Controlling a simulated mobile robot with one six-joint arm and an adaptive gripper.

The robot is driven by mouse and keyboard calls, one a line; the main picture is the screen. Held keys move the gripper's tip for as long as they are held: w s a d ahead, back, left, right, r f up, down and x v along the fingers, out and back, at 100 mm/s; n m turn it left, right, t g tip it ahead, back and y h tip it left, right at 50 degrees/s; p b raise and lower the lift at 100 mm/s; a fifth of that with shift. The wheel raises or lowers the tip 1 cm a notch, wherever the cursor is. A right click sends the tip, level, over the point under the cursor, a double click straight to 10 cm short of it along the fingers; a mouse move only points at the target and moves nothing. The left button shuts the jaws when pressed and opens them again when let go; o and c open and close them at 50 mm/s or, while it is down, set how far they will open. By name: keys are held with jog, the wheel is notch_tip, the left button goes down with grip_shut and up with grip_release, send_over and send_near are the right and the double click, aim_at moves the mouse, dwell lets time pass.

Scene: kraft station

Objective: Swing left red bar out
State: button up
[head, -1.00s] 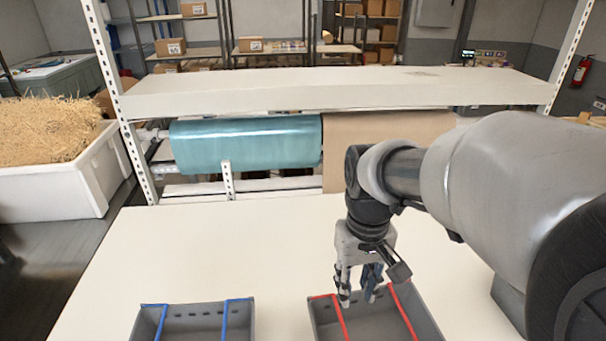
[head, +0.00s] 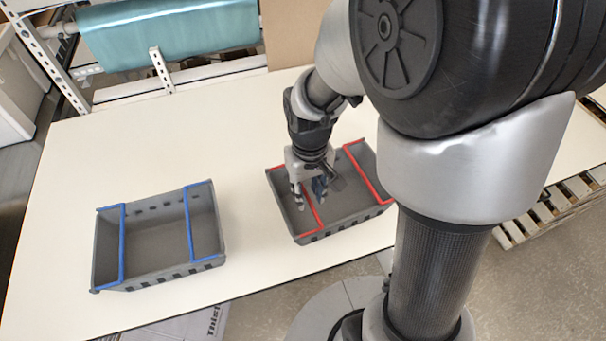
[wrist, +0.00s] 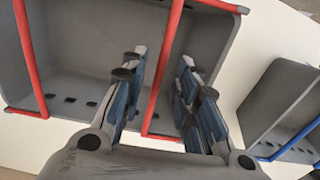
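The grey crate with red bars (head: 345,229) stands on the table below my arm. Its left red bar (head: 315,213) crosses the crate from back to front; its right red bar (head: 370,178) lies near the right end. My gripper (head: 311,202) points down at the left red bar. In the wrist view my gripper (wrist: 161,65) is open, with the left red bar (wrist: 164,80) passing between its fingers. I see gaps between bar and fingers. The right red bar (wrist: 27,60) is at the left there. Part of the left bar is hidden behind my gripper in the head view.
A grey crate with blue bars (head: 155,258) stands left of the red-barred crate, with bare table between. The white table (head: 60,200) is otherwise mostly clear. A teal roll (head: 170,30) hangs behind. A wooden pallet (head: 545,212) lies on the floor at right.

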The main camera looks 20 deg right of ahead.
grip_shut()
dwell(0.4)
jog(key=shift+a, duration=0.1)
jog(key=shift+a+r+h+b, duration=0.2)
jog(key=shift+a+r+h, duration=0.1)
jog(key=shift+h, duration=0.35)
jog(key=shift+a+r+h+b, duration=0.15)
jog(key=shift+r+h, duration=0.1)
jog(key=shift+h, duration=0.4)
jog(key=a+h+b, duration=0.1)
jog(key=h, duration=0.2)
jog(key=a+r+h+b, duration=0.1)
jog(key=a+h+b, duration=0.1)
jog(key=h, duration=0.1)
jog(key=a+r+t+h+b, duration=0.1)
jog(key=h, duration=0.2)
jog(key=shift+s+a+r+h+b, duration=0.15)
jog(key=shift+s+a+h+b, duration=0.05)
jog(key=shift+a+h+b, duration=0.2)
jog(key=shift+s+a+h+b, duration=0.15)
jog(key=shift+a+h, duration=0.25)
jog(key=shift+h, duration=0.4)
jog(key=shift+w+a+h+b, duration=0.1)
jog(key=shift+a+h+b, duration=0.3)
jog(key=shift+h, duration=0.4)
jog(key=shift+s+a+h+b, duration=0.1)
jog(key=shift+a+h, duration=0.35)
jog(key=shift+h, duration=0.35)
